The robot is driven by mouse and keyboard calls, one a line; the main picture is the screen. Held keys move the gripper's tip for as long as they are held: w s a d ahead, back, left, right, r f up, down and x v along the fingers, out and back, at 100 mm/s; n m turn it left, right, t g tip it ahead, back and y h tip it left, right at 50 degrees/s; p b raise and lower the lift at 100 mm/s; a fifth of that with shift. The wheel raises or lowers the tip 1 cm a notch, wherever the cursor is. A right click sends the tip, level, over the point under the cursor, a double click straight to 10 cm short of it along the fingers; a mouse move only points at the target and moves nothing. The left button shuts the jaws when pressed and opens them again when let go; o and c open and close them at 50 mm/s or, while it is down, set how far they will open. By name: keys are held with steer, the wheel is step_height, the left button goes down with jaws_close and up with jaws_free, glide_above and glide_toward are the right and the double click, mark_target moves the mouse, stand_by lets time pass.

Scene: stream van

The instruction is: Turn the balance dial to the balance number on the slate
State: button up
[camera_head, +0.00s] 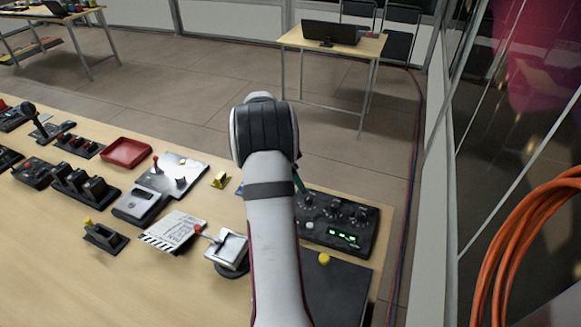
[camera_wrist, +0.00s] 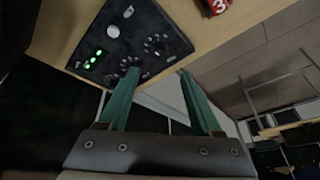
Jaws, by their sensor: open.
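A black control panel (camera_head: 350,224) with several knobs, a pale round button and a lit green display (camera_head: 343,237) lies right of my arm. It fills the upper left of the wrist view (camera_wrist: 140,28). Which knob is the balance dial I cannot tell; knob markings are too small to read. The slate (camera_head: 172,231), white with a striped edge, lies flat left of my arm, its writing unreadable. My gripper (camera_wrist: 158,71) is open, with green fingers apart and nothing between them. Its left fingertip appears over the panel's knob edge; contact is unclear. In the head view my arm mostly hides it.
A lever box (camera_head: 228,250) stands beside the slate. A red tray (camera_head: 126,152), a silver switch plate (camera_head: 172,176) and several black switch units crowd the left. A red numbered block (camera_wrist: 217,6) is near the panel.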

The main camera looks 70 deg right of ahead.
steer(key=v, duration=0.6)
steer(key=shift+r, duration=0.4)
steer(key=shift+w+a, duration=0.1)
steer(key=w+a+r+n+t+y, duration=0.15)
steer(key=a+n, duration=0.25)
steer(key=a, duration=0.5)
steer(key=w+a+r+n, duration=0.3)
steer(key=a, duration=0.7)
steer(key=w+a+r+n+t+y, duration=0.15)
steer(key=a+n, duration=0.25)
steer(key=a, duration=0.5)
steer(key=s+a+f+n+y, duration=0.1)
steer(key=s+a+n, duration=0.4)
steer(key=a, duration=0.5)
steer(key=s+a+n+y, duration=0.1)
steer(key=s+a+n, duration=0.5)
steer(key=a, duration=0.4)
steer(key=shift+s+a+f, duration=0.35)
steer(key=shift+s+a, duration=0.05)
steer(key=shift+s, duration=0.25)
